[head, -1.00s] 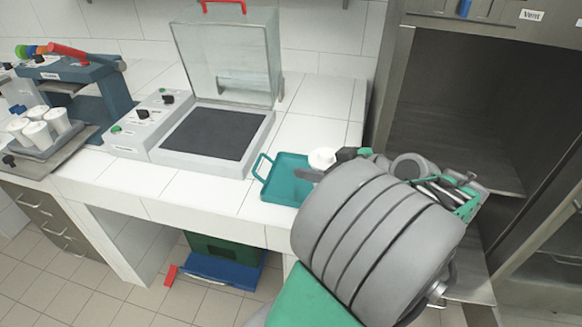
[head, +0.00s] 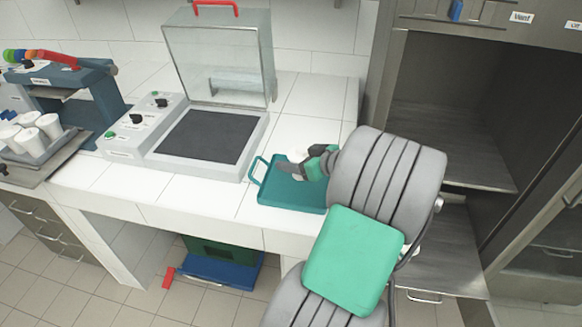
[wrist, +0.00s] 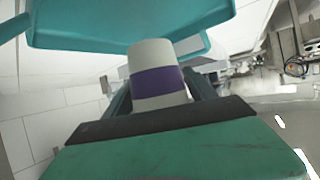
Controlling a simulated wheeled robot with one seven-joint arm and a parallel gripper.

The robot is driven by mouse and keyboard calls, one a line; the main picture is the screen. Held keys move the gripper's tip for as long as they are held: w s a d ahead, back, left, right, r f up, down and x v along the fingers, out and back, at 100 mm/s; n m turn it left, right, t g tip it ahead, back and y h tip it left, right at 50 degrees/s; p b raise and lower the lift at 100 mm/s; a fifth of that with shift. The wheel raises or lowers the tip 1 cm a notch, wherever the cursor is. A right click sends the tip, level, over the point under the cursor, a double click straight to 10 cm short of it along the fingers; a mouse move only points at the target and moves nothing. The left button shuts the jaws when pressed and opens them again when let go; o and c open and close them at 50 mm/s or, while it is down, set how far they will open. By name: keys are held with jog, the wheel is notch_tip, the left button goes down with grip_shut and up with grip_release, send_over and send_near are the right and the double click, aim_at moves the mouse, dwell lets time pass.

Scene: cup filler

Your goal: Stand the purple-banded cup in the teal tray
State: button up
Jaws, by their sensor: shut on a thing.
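The purple-banded cup (wrist: 155,53) is white with a purple band around its middle, seen close in the wrist view. My gripper (wrist: 160,98) is shut on it, with a finger on each side. In the head view only part of the white cup (head: 296,157) shows beside my gripper (head: 312,164), over the far part of the teal tray. The teal tray (head: 283,192) lies on the white counter, its handle to the left; it also shows at the top of the wrist view (wrist: 90,25). I cannot tell whether the cup touches the tray. My arm hides the tray's right side.
A machine with a dark plate (head: 208,135) and raised clear lid (head: 220,60) stands left of the tray. Further left, several white cups (head: 30,130) stand at a blue device (head: 75,95). An open metal cabinet (head: 455,110) is on the right.

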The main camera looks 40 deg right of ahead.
jog(key=shift+w+d+f, duration=0.1)
jog(key=shift+w+f, duration=0.6)
jog(key=shift+f, duration=0.1)
jog(key=f, duration=0.2)
jog(key=f+p, duration=0.1)
jog(key=shift+w+f, duration=0.15)
jog(key=shift+w, duration=0.1)
jog(key=shift+d+f+b, duration=0.1)
jog(key=shift+f+b, duration=0.2)
jog(key=shift+f, duration=0.1)
jog(key=o, duration=1.5)
jog(key=shift+r, duration=0.1)
jog(key=shift+r, duration=0.1)
jog(key=shift+s+r+p, duration=0.15)
jog(key=shift+p, duration=0.15)
jog(key=b+v, duration=0.1)
jog(key=v, duration=1)
jog(key=shift+s+r, duration=0.15)
jog(key=shift+s, duration=0.15)
